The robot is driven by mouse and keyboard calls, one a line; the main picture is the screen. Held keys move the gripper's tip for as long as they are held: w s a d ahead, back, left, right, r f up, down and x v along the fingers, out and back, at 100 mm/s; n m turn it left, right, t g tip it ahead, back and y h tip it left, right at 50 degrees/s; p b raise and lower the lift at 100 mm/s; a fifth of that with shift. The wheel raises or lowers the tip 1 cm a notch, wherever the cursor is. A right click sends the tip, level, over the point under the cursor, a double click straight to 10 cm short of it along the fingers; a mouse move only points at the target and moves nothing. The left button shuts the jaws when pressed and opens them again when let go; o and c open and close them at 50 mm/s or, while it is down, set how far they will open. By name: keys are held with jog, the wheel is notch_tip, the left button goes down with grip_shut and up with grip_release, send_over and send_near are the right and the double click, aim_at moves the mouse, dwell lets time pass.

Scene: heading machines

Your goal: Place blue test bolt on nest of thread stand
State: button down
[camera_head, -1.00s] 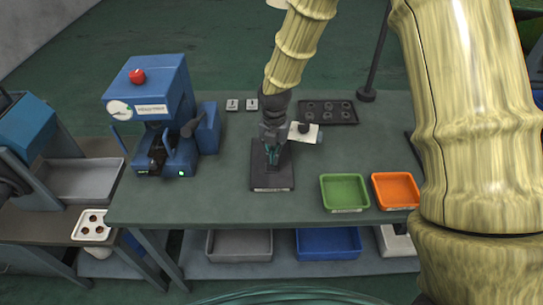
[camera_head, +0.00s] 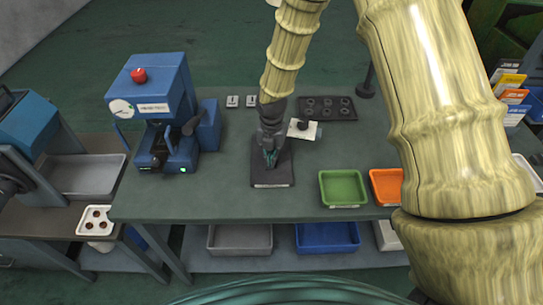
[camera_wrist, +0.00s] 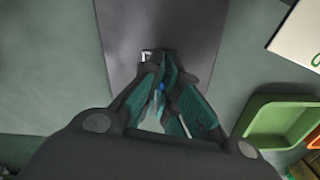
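My gripper (camera_head: 270,163) points down over the dark plate of the thread stand (camera_head: 272,182) on the bench. In the wrist view its teal fingers (camera_wrist: 165,62) come together at the tips above the dark plate (camera_wrist: 190,22). A small patch of blue, the blue test bolt (camera_wrist: 162,88), shows between the fingers, which look shut on it. Most of the bolt is hidden by the fingers. A small pale metallic piece (camera_wrist: 147,56) shows beside the fingertips; I cannot tell whether it is the nest. Contact between bolt and stand cannot be seen.
A blue bench machine (camera_head: 155,110) stands left. A green tray (camera_head: 343,188) and an orange tray (camera_head: 386,186) lie right of the stand. A dark tray with round holes (camera_head: 328,108) and a white card (camera_head: 302,130) lie behind. Bench between machine and stand is clear.

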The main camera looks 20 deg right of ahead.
jog(key=shift+f, duration=0.15)
jog(key=c, duration=1.6)
grip_release()
jog(key=shift+c, duration=0.2)
jog(key=shift+r, duration=0.3)
notch_tip(320, 180, up, 12)
jog(key=b, duration=0.4)
jog(key=shift+f, duration=0.1)
